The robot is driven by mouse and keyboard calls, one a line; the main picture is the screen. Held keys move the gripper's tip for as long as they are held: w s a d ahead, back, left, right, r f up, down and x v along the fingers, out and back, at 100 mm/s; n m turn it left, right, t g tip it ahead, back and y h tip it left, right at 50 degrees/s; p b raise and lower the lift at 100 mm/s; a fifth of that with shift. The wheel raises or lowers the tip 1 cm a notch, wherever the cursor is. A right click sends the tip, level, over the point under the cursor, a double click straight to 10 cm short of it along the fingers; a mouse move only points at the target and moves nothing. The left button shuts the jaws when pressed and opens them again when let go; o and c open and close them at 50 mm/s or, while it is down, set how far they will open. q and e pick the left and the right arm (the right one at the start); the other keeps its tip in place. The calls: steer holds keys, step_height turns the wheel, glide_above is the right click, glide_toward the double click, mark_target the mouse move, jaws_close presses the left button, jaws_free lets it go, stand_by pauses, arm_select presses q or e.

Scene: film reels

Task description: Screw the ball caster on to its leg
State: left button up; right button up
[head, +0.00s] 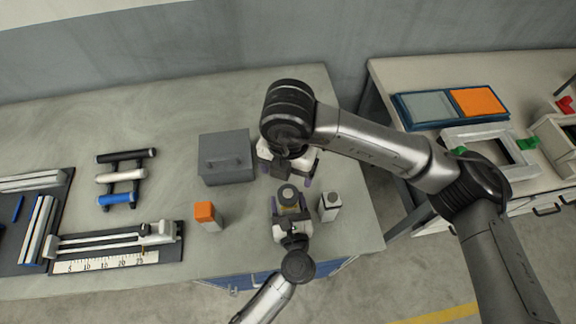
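A small piece with a dark round top (288,192) and a tan lower part stands between the purple-tipped fingers of my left gripper (290,205), near the table's front edge. I cannot tell if this piece is the ball caster, its leg or both, nor if the fingers press on it. My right gripper (289,170) is just behind it, under my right arm's dark wrist. Its purple-tipped fingers show spread apart on either side. The space between them is partly hidden by the wrist, and I see nothing held there.
A grey lidded box (226,158) stands left of my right gripper. An orange-topped block (206,215) and a white-grey bottle-like object (330,207) flank my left gripper. A ruler fixture (110,262) and a rack of rollers (122,178) lie left. A second table with trays (452,105) is right.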

arm_select(q)
steer(key=shift+o, duration=0.6)
steer(key=shift+s, duration=0.1)
steer(key=shift+s, duration=0.25)
steer(key=s, duration=0.4)
steer(key=s+d, duration=0.1)
steer(key=s, duration=0.3)
steer(key=s+d, duration=0.1)
steer(key=s, duration=0.4)
steer(key=shift+d+b, duration=0.15)
steer(key=shift+b, duration=0.25)
